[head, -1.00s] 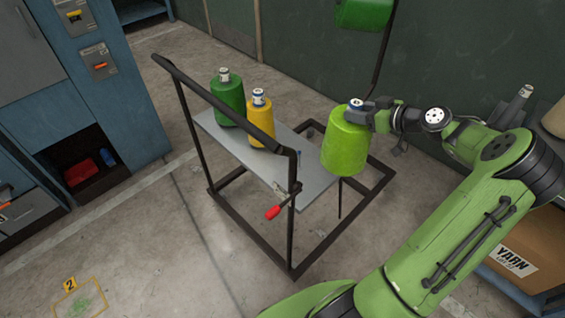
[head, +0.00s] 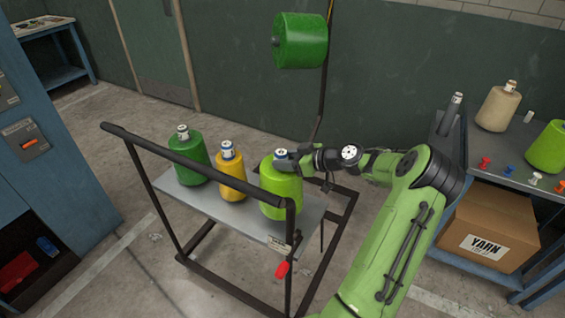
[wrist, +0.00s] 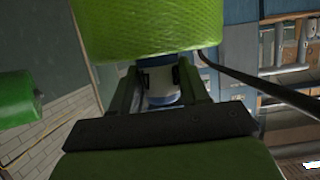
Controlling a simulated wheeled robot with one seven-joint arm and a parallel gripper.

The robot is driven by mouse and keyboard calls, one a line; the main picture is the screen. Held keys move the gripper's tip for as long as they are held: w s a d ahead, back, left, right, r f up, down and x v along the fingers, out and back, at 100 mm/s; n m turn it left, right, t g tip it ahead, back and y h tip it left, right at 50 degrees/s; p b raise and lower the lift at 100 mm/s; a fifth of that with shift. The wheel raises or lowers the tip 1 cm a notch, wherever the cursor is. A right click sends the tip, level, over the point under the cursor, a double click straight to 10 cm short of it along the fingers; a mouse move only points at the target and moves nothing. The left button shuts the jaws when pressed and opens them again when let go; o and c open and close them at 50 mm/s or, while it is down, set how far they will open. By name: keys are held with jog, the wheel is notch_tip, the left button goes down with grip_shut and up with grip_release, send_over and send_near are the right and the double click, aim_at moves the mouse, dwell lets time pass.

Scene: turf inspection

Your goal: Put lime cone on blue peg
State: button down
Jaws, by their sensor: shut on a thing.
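The lime cone (head: 280,190) is upright, with a white and blue top. My gripper (head: 284,160) is shut on that top from the right. In the wrist view the lime cone (wrist: 145,30) fills the top, with its white neck between the fingers (wrist: 160,80). The cone appears over the right part of the cart's grey shelf (head: 312,210); I cannot tell whether it touches. No peg shows on the shelf; the cone may hide one. A small blue peg (head: 507,167) stands on the bench at right.
A dark green cone (head: 187,163) and a yellow cone (head: 231,178) stand on the shelf left of the lime cone. The cart's dark handle rail (head: 190,160) runs in front. A green roll (head: 300,42) hangs behind. The bench (head: 470,165) holds other cones and pegs.

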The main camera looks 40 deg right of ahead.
jog(key=shift+w+a+f+b, duration=0.15)
jog(key=shift+f+b, duration=0.2)
jog(key=shift+f, duration=1.65)
jog(key=c, duration=0.5)
grip_release()
jog(key=shift+f, duration=0.1)
jog(key=shift+c, duration=0.2)
jog(key=p+v, duration=0.1)
jog(key=v, duration=1.1)
